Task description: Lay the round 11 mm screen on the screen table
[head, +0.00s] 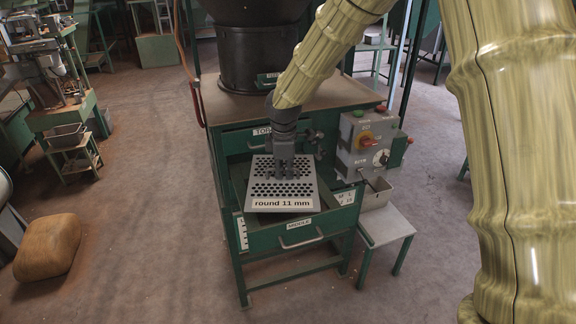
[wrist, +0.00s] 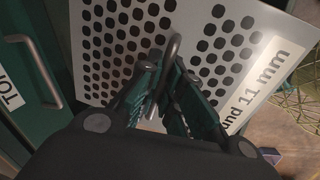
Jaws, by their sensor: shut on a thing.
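The round 11 mm screen (head: 283,190) is a light grey perforated plate with a "round 11 mm" label along its front edge. It is at the open drawer marked MIDDLE (head: 300,238); I cannot tell whether it rests inside or hangs just above. My gripper (head: 285,172) comes down from above onto the middle of the screen. In the wrist view, my gripper (wrist: 165,85) is shut on the screen's upright metal handle (wrist: 172,55), with the perforated screen (wrist: 235,18) beyond it. I cannot make out which surface is the screen table.
A shut drawer marked TOP (head: 245,141) is above the open one, under a brown cabinet top (head: 225,102) with a dark hopper (head: 252,55). A control box (head: 366,143) and small grey-topped stand (head: 386,226) are at right. A brown sack (head: 48,247) lies left; the floor between is clear.

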